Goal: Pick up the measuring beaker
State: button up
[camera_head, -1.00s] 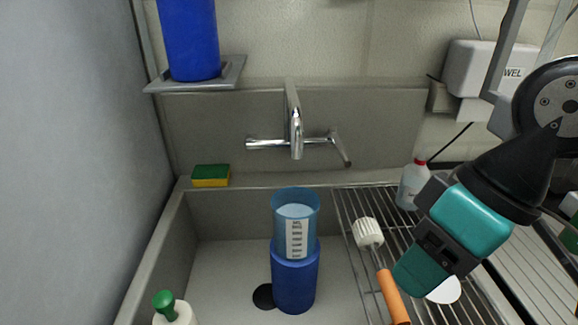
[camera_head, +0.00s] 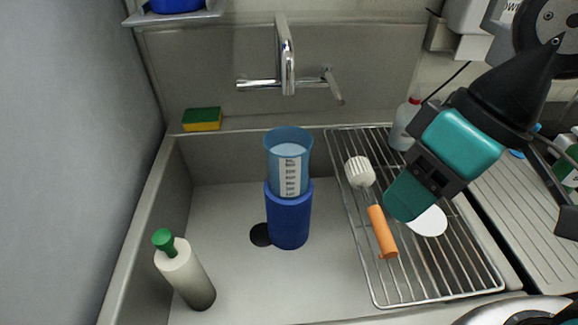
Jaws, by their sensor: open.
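The measuring beaker (camera_head: 289,160) is translucent blue with a white graduated scale. It stands upright on or in a solid blue cylinder (camera_head: 289,218) in the sink; I cannot tell which. My gripper (camera_head: 405,198) is teal and black, to the right of the beaker and apart from it, over the wire rack. It points down and to the left. Its jaws are open, and I see nothing held in them; the far finger is mostly hidden.
The sink (camera_head: 235,290) also holds a pale bottle with a green cap (camera_head: 186,275). A wire rack (camera_head: 440,285) carries a brush with an orange handle (camera_head: 382,232). A faucet (camera_head: 287,60) juts out behind the beaker. A sponge (camera_head: 201,119) lies on the back ledge.

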aim_at(288, 149)
jog(key=z, duration=1.7)
jog(key=k, duration=1.15)
jog(key=u, duration=0.6)
jog(key=i, duration=0.75)
jog(key=u, duration=0.3)
